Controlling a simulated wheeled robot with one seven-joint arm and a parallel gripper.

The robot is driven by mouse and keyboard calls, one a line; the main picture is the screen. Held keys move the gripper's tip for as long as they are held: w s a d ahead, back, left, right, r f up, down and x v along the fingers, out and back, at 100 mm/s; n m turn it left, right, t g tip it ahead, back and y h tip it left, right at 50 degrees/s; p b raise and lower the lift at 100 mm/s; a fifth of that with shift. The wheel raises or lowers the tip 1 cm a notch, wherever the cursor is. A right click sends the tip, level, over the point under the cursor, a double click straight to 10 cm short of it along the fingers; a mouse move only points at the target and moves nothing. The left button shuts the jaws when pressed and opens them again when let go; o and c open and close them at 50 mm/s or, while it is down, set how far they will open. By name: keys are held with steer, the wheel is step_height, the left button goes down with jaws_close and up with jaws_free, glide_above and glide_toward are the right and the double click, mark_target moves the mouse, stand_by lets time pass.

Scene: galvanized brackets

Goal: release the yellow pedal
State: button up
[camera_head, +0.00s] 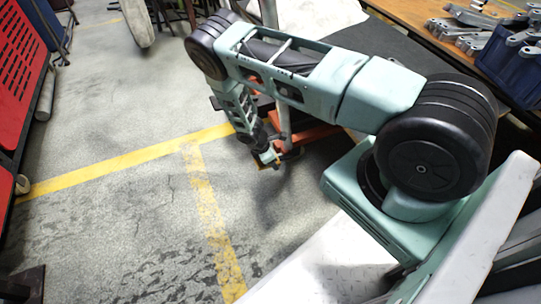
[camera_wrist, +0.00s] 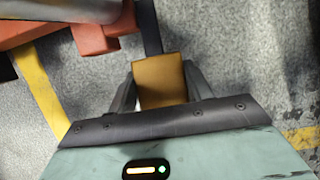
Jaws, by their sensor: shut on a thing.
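The yellow pedal (camera_wrist: 161,80) shows in the wrist view as a brownish-yellow block at the end of a dark bar (camera_wrist: 149,28). My gripper (camera_wrist: 160,92) is shut on it, with one dark finger against each side. In the head view my gripper (camera_head: 270,160) is low over the floor, beside an orange machine. The pedal is mostly hidden there by my gripper and too small to make out clearly.
The orange frame (camera_wrist: 95,36) stands close to the pedal, at upper left in the wrist view. A grey post (camera_head: 281,105) rises beside my arm. A workbench (camera_head: 410,12) with metal brackets (camera_head: 465,30) and a blue crate (camera_head: 508,72) is at upper right. Grey floor at left is open.

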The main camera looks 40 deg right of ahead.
steer(key=shift+r, duration=0.15)
steer(key=o, duration=1.4)
steer(key=shift+r, duration=0.1)
steer(key=p+v, duration=0.3)
steer(key=v, duration=0.5)
steer(key=p+v, duration=0.3)
steer(key=v, duration=0.6)
steer(key=shift+s+d+r, duration=0.1)
steer(key=shift+d+r, duration=0.1)
